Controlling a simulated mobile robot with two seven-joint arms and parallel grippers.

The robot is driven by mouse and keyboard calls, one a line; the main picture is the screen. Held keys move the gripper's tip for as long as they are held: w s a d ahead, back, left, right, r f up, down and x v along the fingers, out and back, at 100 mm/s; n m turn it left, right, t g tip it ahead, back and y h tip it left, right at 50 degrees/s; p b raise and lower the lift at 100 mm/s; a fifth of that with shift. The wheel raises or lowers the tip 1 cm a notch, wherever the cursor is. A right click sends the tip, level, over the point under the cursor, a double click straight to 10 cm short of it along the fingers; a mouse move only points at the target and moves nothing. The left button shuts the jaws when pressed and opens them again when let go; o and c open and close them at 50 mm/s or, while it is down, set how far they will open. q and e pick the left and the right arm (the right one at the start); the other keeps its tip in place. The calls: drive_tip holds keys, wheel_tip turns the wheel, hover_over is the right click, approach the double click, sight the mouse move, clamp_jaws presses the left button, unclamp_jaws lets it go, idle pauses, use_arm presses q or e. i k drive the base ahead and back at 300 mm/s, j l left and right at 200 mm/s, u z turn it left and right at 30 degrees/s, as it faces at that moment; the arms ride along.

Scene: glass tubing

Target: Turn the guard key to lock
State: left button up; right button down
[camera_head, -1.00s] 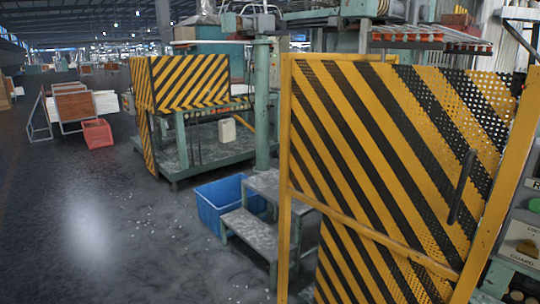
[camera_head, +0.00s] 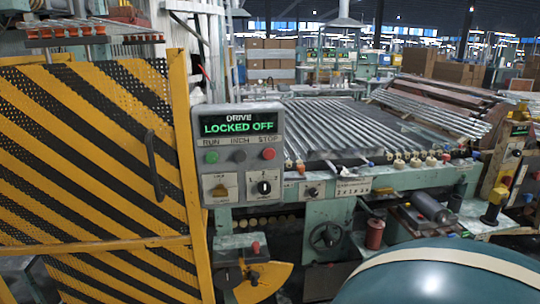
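The guard key (camera_head: 220,189) shows as a small yellowish piece on a pale plate at the lower left of the grey control panel (camera_head: 209,157). Its lettering is too small to read and I cannot tell which way the key is turned. The panel's display (camera_head: 238,125) reads DRIVE LOCKED OFF in green. Beside the key is a black rotary switch (camera_head: 264,188). Above them are a green button (camera_head: 211,157), a dark button (camera_head: 239,155) and a red button (camera_head: 268,153). The striped guard door (camera_head: 85,140) stands left of the panel and looks shut. Neither gripper is in view.
The door has a black vertical handle (camera_head: 153,165). Right of the panel runs a green machine bench (camera_head: 400,180) carrying rows of glass tubes (camera_head: 320,125). A large rounded teal surface with a cream band (camera_head: 440,280) fills the bottom right. A yellow lever plate (camera_head: 265,278) sits below the panel.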

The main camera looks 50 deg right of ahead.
sight(220, 191)
drive_tip(key=l+z, duration=0.15)
drive_tip(key=z, duration=1.2)
drive_tip(key=k+j, duration=0.1)
drive_tip(key=i+l, duration=0.1)
drive_tip(key=j+z, duration=0.25)
drive_tip(key=z, duration=0.3)
drive_tip(key=i+j, duration=0.05)
drive_tip(key=j, duration=0.05)
